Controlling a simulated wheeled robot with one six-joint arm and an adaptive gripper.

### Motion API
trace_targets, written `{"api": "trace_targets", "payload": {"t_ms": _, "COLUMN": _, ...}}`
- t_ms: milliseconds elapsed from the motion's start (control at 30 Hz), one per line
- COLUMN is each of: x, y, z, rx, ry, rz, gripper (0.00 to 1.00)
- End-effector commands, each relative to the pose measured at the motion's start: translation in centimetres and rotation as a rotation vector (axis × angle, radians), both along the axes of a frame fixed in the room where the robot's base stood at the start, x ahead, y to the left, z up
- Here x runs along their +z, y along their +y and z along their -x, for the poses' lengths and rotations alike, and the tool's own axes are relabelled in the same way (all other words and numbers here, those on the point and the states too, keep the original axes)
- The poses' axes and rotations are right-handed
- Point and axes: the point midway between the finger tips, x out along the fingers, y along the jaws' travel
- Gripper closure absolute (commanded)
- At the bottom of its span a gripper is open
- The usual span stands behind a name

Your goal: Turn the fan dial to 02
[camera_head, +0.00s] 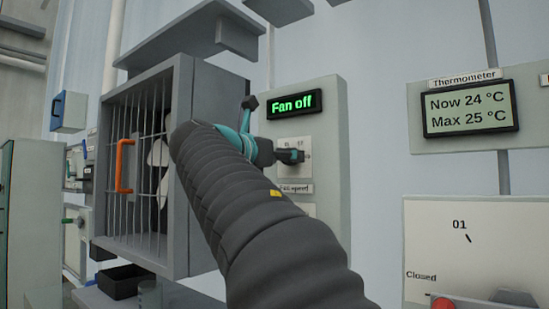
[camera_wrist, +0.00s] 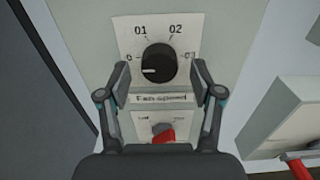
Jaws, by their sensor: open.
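The fan dial (camera_wrist: 158,62) is a round black knob on a white scale plate marked 0, 01, 02 and a partly hidden last mark. Its white pointer line is on the lower left, towards 0. A "Fan speed" label sits below it. My gripper (camera_wrist: 159,75) is open, with one finger left and one right of the dial; I cannot tell if they touch it. In the head view my gripper (camera_head: 270,130) is at the fan panel (camera_head: 331,150) and hides the dial.
A red-handled switch (camera_wrist: 163,133) sits just below the dial. The caged fan box (camera_head: 186,150) with an orange handle (camera_head: 124,165) stands left of my arm. A thermometer display (camera_head: 470,108) and another dial panel (camera_head: 475,240) marked "01" and "Closed" are on the right.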

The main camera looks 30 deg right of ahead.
Motion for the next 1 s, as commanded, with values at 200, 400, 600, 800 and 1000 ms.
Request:
{"api": "trace_targets", "payload": {"t_ms": 200, "x": -0.01, "y": -1.27, "z": -0.44, "rx": 0.0, "ry": 0.0, "rz": 0.0, "gripper": 0.34}}
{"api": "trace_targets", "payload": {"t_ms": 400, "x": -0.01, "y": -1.36, "z": -0.51, "rx": 0.001, "ry": 0.0, "rz": 0.0, "gripper": 0.34}}
{"api": "trace_targets", "payload": {"t_ms": 600, "x": -0.02, "y": -1.34, "z": -0.5, "rx": 0.001, "ry": 0.0, "rz": 0.0, "gripper": 0.59}}
{"api": "trace_targets", "payload": {"t_ms": 800, "x": -0.02, "y": -1.34, "z": -0.49, "rx": 0.001, "ry": 0.0, "rz": 0.0, "gripper": 0.95}}
{"api": "trace_targets", "payload": {"t_ms": 1000, "x": 0.0, "y": -1.34, "z": -0.49, "rx": 0.001, "ry": -0.017, "rz": -0.006, "gripper": 0.95}}
